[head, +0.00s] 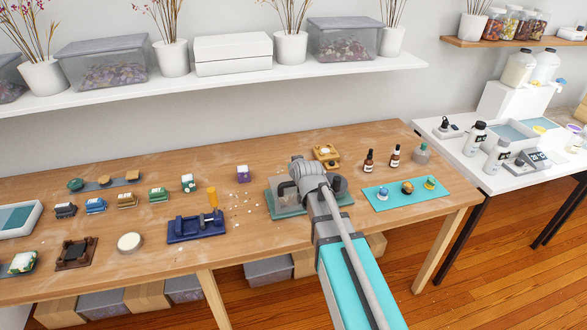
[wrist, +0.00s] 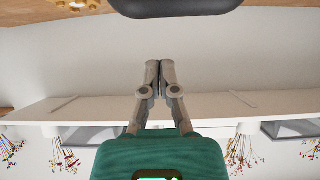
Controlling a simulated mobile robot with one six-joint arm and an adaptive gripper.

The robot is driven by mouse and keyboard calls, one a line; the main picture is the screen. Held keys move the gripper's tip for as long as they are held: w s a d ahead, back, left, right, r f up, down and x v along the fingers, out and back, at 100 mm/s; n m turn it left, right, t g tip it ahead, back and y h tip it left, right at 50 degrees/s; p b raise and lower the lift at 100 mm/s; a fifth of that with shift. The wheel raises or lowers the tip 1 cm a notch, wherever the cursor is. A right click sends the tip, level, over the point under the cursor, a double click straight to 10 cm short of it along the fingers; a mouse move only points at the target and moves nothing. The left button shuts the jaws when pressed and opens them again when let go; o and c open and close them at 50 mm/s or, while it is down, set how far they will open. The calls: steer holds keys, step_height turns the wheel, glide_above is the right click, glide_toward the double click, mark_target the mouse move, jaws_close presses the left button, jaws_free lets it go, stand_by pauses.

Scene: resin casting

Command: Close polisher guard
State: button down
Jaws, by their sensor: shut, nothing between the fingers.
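The polisher (head: 283,208) stands on a teal base at the right middle of the wooden table in the head view. My arm covers much of it. A greyish, see-through part, perhaps its guard, shows left of my arm; how far it is open I cannot tell. My gripper (wrist: 153,66) shows in the wrist view with its fingertips together and nothing between them. In the head view my own arm hides the fingers. A dark rounded shape (wrist: 172,6) lies at the top of the wrist view, beyond the fingertips; I cannot tell if it belongs to the polisher.
A teal mat (head: 397,205) with small round pieces lies right of the polisher. Dropper bottles (head: 369,160) and a yellow-brown device (head: 326,154) stand behind. A blue tool (head: 195,226) with a yellow handle is to the left. A white shelf (head: 220,83) runs above the table.

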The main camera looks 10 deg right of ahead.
steer(key=s+d, duration=0.1)
steer(key=s, duration=0.8)
steer(key=shift+s+d+f+b, duration=0.25)
steer(key=shift+s+f+b, duration=0.1)
steer(key=shift+f, duration=0.1)
steer(key=s+d+f+m+g+h+p, duration=0.1)
steer(key=s+d+f+g, duration=0.2)
steer(key=s+g, duration=0.2)
steer(key=s+d+f+g+p, duration=0.1)
steer(key=s+d+f+g, duration=0.2)
steer(key=s+g, duration=0.3)
steer(key=s+d, duration=0.1)
steer(key=s, duration=0.4)
steer(key=shift+d+f+m+h, duration=0.25)
steer(key=shift+f+m+h, duration=0.05)
steer(key=shift+m+h, duration=0.1)
stand_by(0.6)
